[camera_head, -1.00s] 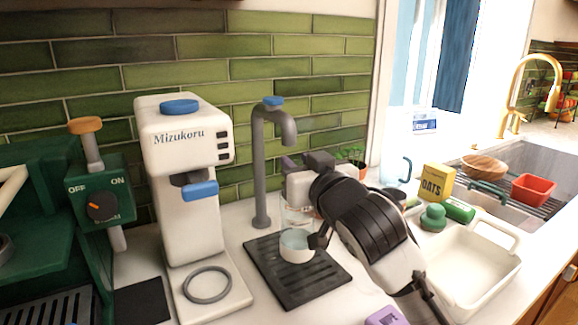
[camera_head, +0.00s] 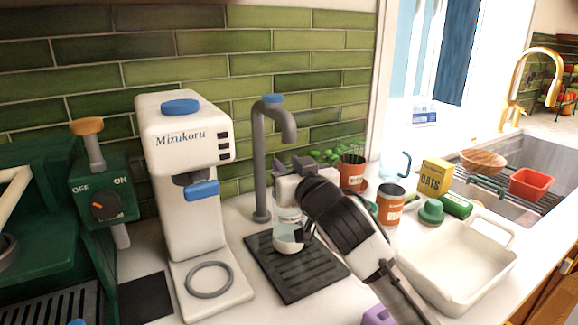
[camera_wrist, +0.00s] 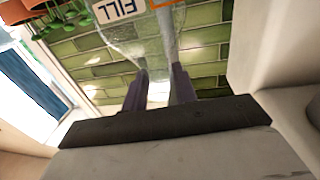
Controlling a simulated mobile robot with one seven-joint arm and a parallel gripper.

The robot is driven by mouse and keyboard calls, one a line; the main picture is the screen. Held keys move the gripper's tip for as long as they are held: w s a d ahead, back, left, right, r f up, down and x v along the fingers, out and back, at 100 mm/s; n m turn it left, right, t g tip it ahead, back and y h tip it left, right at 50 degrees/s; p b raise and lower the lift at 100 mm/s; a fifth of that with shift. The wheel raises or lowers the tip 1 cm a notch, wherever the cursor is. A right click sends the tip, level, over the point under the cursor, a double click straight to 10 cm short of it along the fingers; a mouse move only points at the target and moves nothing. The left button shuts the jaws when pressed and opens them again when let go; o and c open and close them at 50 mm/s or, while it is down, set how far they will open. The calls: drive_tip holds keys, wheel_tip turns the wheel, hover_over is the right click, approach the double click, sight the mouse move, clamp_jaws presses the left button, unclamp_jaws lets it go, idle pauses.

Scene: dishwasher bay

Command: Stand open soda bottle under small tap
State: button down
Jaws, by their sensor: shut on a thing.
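A clear bottle (camera_head: 289,214) with a pale lower end stands about upright over the black drip tray (camera_head: 268,262). I cannot tell whether it touches the tray. The small grey tap (camera_head: 259,165) has a blue top and a down-curved spout. The bottle is below and close to the spout; exact alignment is unclear. My gripper (camera_wrist: 158,82) is shut on the bottle, which shows see-through in the wrist view (camera_wrist: 150,45) with a white label reading FILL, upside down. My gripper partly hides the bottle in the head view, and its mouth is not clear.
A white Mizukoru machine (camera_head: 186,135) stands left of the tap. Right of my arm are an orange pot (camera_head: 351,172), an orange can (camera_head: 391,206), an oats box (camera_head: 434,175) and a white basin (camera_head: 450,270). A green tiled wall closes the back.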

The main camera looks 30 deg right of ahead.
drive_tip(key=shift+f, duration=0.15)
drive_tip(key=shift+f, duration=0.2)
drive_tip(key=c, duration=1.1)
unclamp_jaws()
drive_tip(key=s+a+b, duration=0.2)
drive_tip(key=s+b, duration=0.1)
drive_tip(key=s, duration=0.9)
drive_tip(key=shift+r, duration=0.15)
